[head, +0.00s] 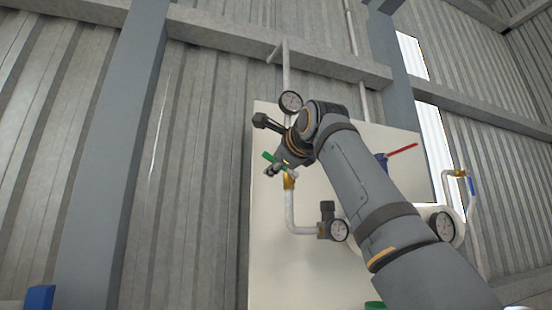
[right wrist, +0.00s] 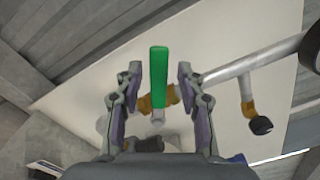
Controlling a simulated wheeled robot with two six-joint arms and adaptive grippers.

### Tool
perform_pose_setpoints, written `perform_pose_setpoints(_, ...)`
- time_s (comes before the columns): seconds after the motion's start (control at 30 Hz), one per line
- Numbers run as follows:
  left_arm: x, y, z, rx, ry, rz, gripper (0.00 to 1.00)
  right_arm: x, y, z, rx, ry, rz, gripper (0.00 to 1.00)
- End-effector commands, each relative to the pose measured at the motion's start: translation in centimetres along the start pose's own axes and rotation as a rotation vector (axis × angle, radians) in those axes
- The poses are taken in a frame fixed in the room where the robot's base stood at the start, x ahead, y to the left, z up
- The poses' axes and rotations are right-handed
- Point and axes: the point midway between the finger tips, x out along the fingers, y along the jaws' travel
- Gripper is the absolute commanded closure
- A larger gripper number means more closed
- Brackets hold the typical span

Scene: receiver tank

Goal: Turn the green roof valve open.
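The green valve handle (head: 268,157) shows in the head view beside my right gripper (head: 276,167), above a brass fitting (head: 289,181) on a white pipe. In the right wrist view the green handle (right wrist: 158,72) stands lengthwise between the two fingers of my right gripper (right wrist: 158,84). The fingers are open, with a visible gap on each side of the handle. The handle's lower end is near a brass fitting (right wrist: 172,95) on the pipe. My right arm hides part of the panel and pipework. My left gripper is not in view.
A pale panel (head: 270,250) stands behind the pipes. A round gauge (head: 290,102) is just above my right gripper, and another gauge (head: 339,230) is below. A red lever (head: 403,149) and a blue-handled valve (head: 471,186) are to the right. Free room lies left of the panel.

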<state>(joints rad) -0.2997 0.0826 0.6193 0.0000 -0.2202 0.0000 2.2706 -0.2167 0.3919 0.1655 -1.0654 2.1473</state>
Motion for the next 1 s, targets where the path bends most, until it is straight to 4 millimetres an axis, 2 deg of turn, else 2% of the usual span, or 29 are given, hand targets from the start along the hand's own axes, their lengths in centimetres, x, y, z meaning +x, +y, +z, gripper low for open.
perform_pose_setpoints(0.07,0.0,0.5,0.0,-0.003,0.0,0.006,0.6,0.0,0.0,0.1,-0.001,-0.001,0.0,0.61)
perform_pose_setpoints(0.3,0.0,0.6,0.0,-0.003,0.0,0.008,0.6,0.0,0.0,0.1,0.0,-0.001,0.0,0.94)
perform_pose_setpoints(0.37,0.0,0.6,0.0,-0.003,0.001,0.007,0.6,0.0,0.0,0.0,0.0,-0.001,0.001,1.0)
perform_pose_setpoints(0.77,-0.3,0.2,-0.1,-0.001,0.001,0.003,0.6,0.0,-0.2,0.0,0.023,0.002,0.003,1.0)
perform_pose_setpoints(1.0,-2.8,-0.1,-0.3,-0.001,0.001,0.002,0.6,0.2,-2.3,-0.3,0.339,0.004,0.006,1.0)
